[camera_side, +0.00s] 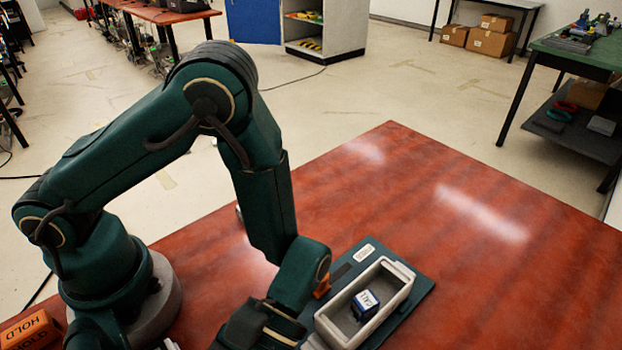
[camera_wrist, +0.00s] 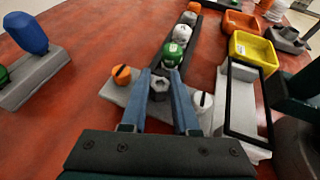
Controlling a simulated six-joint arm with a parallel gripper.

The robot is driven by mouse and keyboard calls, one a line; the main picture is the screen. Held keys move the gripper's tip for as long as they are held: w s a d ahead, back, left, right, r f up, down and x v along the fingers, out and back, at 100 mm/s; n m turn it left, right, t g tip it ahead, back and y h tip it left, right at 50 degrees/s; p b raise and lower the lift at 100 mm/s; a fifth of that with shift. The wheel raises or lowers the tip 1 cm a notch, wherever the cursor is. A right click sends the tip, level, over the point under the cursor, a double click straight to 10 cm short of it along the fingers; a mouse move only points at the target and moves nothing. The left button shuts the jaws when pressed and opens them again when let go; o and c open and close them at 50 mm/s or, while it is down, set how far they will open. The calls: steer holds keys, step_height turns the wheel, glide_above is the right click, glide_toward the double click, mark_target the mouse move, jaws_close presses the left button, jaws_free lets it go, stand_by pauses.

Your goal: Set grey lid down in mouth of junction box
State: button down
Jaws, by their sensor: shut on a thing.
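My gripper (camera_wrist: 161,77) is shut on a grey, six-sided knob (camera_wrist: 159,85) between its blue fingers; this seems to be part of the grey lid. I cannot tell whether the plate and knob are one part. In the side view my gripper (camera_side: 262,328) is low at the bottom edge, left of an open, light grey box (camera_side: 401,277), apparently the junction box. Its mouth faces up, with a blue-and-white block (camera_side: 365,304) inside.
The box stands on a dark green base (camera_side: 421,291). The wrist view shows a dark rail of coloured balls (camera_wrist: 172,54), a yellow bin (camera_wrist: 253,49), a black-rimmed frame (camera_wrist: 228,110) and a blue piece on a grey stand (camera_wrist: 26,33). The red table (camera_side: 480,240) is clear at right.

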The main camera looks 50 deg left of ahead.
steer(key=c, duration=0.7)
jaws_free()
steer(key=shift+f, duration=0.1)
steer(key=v, duration=1.2)
steer(key=w+a+r+m+t+y, duration=0.1)
steer(key=a+r+t, duration=0.1)
steer(key=a+t, duration=0.3)
steer(key=w+a+r+m+t+y, duration=0.1)
steer(key=w+a+r+t, duration=0.1)
steer(key=a+t, duration=0.3)
steer(key=w+a+r+m+t+y, duration=0.1)
steer(key=w+a+r+t+y, duration=0.1)
steer(key=a+r+t, duration=0.2)
steer(key=shift+w+a+r+t, duration=0.1)
steer(key=shift+a+t, duration=0.45)
steer(key=shift+t, duration=0.4)
steer(key=shift+a+r+t, duration=0.1)
steer(key=shift+a+t, duration=0.4)
steer(key=shift+t, duration=0.45)
steer(key=shift+a+r+m+t, duration=0.15)
steer(key=shift+a+m+t, duration=0.15)
steer(key=shift+c, duration=1)
